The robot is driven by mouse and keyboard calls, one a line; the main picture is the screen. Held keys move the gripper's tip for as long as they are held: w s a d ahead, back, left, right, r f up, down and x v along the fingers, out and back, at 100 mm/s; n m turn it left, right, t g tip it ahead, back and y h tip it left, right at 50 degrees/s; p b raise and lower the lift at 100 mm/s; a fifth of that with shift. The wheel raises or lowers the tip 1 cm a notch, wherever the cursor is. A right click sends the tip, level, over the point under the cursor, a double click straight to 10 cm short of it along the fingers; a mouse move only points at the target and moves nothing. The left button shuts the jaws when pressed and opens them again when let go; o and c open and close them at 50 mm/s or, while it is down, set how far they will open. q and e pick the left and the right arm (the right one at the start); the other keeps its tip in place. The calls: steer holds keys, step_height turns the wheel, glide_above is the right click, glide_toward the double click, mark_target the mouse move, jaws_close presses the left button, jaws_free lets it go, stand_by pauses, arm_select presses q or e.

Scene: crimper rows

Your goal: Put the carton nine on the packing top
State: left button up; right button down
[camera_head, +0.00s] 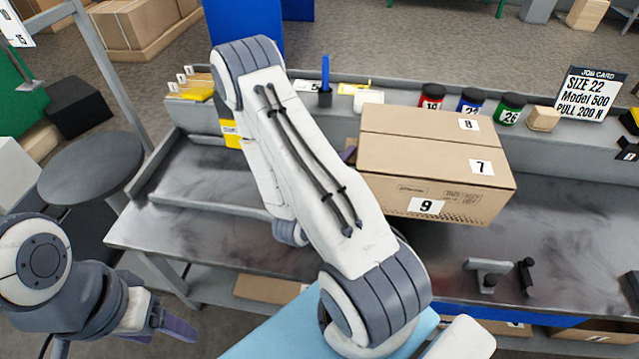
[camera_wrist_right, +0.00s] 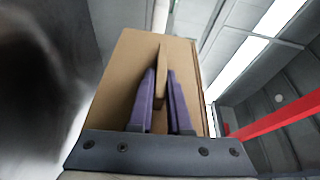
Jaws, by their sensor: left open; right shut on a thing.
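The brown carton nine (camera_head: 395,190) shows labels 9, 7 and 8 and appears upright over the right-middle of the grey metal packing top (camera_head: 240,180). I cannot tell whether its base touches the top. My right gripper (camera_head: 349,151) is at the carton's left side, mostly hidden behind my own arm. In the right wrist view its purple fingers (camera_wrist_right: 161,75) are shut on a thin brown piece standing out from the carton (camera_wrist_right: 120,90). My left gripper (camera_head: 165,322) is low at the left, open and empty, away from the packing top.
Small pots (camera_head: 471,101), a wooden block (camera_head: 543,119) and a job card (camera_head: 586,94) stand along the back ledge. A small dark tool (camera_head: 526,277) is near the front right edge. A round stool (camera_head: 90,165) stands at the left. The left part of the top is clear.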

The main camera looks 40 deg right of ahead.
steer(key=w+a+f, duration=0.1)
steer(key=w+f, duration=0.1)
steer(key=f, duration=0.1)
steer(key=w+a+f+b, duration=0.1)
steer(key=w+f, duration=0.2)
steer(key=w+a+f, duration=0.2)
steer(key=f, duration=0.1)
steer(key=shift+w+b, duration=0.2)
steer(key=shift+b, duration=0.1)
steer(key=c, duration=0.9)
jaws_free()
arm_select(q)
step_height(320, 180, down, 3)
arm_select(e)
steer(key=shift+o, duration=0.2)
steer(key=v, duration=1.2)
